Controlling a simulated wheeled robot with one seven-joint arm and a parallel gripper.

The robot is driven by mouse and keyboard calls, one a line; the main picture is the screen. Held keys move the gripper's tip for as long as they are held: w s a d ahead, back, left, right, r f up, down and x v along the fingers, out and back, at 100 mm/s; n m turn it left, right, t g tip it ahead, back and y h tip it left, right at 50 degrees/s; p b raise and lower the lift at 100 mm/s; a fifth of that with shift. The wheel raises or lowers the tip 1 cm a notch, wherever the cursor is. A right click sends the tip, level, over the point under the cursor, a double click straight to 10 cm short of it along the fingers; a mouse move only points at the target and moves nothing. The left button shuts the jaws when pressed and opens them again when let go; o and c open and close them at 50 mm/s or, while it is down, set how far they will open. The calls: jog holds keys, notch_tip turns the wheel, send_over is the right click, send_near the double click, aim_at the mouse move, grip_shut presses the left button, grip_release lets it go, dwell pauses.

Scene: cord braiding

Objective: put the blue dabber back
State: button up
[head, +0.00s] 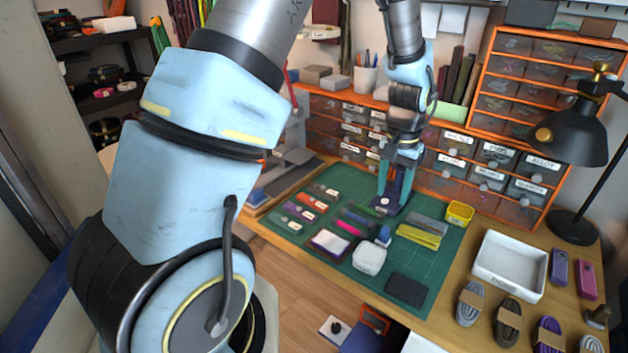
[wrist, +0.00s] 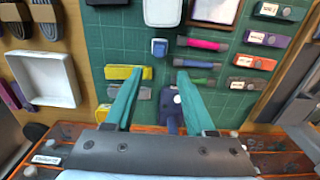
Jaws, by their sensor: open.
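A dark blue block with a pale round spot (wrist: 171,108), which may be the blue dabber, lies at the back of the green mat (head: 335,265). My gripper (head: 394,190) is above it, with its teal fingers apart. In the wrist view my gripper (wrist: 160,78) is open, and the dark blue block shows between the fingers, nearer the right one. I cannot tell whether a finger touches it. A small blue-and-white piece (head: 384,236) stands farther forward on the mat; it also shows in the wrist view (wrist: 159,47). I cannot tell for certain which is the dabber.
A yellow bundle (head: 419,236), a yellow cup (head: 459,214) and a white tub (head: 369,257) are near. Coloured cords and labelled pieces lie left on the mat. A white tray (head: 510,263), purple (head: 559,267) and magenta (head: 587,279) blocks and a lamp (head: 575,135) are right. Drawers stand behind.

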jog(key=w+a+r+n, duration=0.1)
jog(key=a+r+n, duration=0.15)
jog(key=a, duration=0.55)
jog(key=w+a+r+n, duration=0.1)
jog(key=a+r, duration=0.3)
jog(key=a, duration=0.5)
jog(key=s+a+r+n+t, duration=0.1)
jog(key=s+a+n, duration=0.3)
jog(key=a, duration=0.9)
jog(key=shift+s+r+t, duration=0.3)
jog(key=shift+s+r, duration=0.35)
jog(key=shift+s, duration=0.35)
